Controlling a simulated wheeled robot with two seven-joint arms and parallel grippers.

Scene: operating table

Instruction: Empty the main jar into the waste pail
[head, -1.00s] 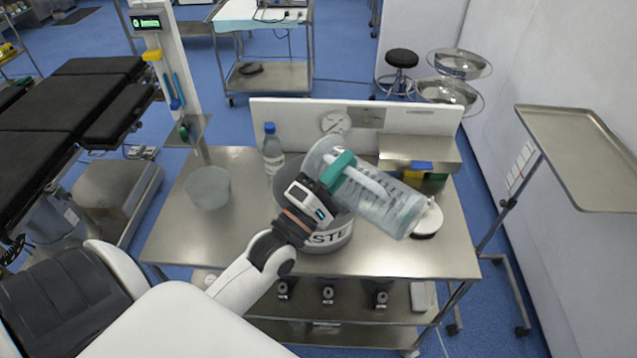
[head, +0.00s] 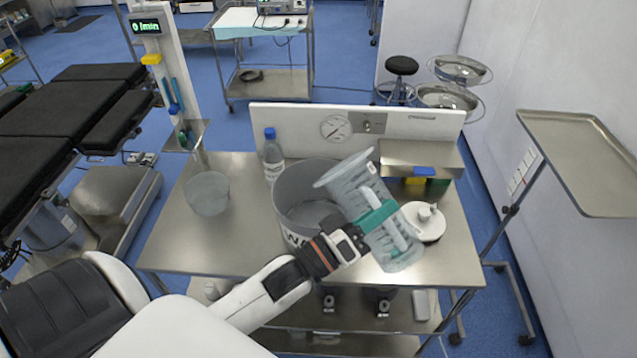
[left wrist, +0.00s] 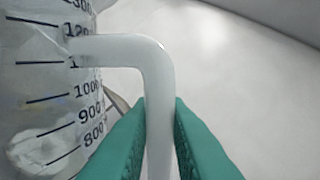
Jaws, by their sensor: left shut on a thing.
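The main jar (head: 352,184) is a clear graduated vessel with a white handle. In the head view it is tilted, its mouth up and left near the pail's right rim, its base low on the right. My left gripper (head: 372,220), with teal fingers, is shut on the handle. The left wrist view shows the handle between the fingers (left wrist: 160,115) and the jar's printed scale (left wrist: 45,80). A whitish patch shows low on the jar there; I cannot tell what it is. The grey waste pail (head: 285,205) stands on the steel table, its label partly hidden by my arm. My right gripper is out of view.
A white round lid-like piece (head: 425,224) lies right of the jar. A clear beaker (head: 207,194) and a blue-capped bottle (head: 272,158) stand left of the pail. A steel box (head: 415,155) is at the back right. The table's front left (head: 190,250) is bare.

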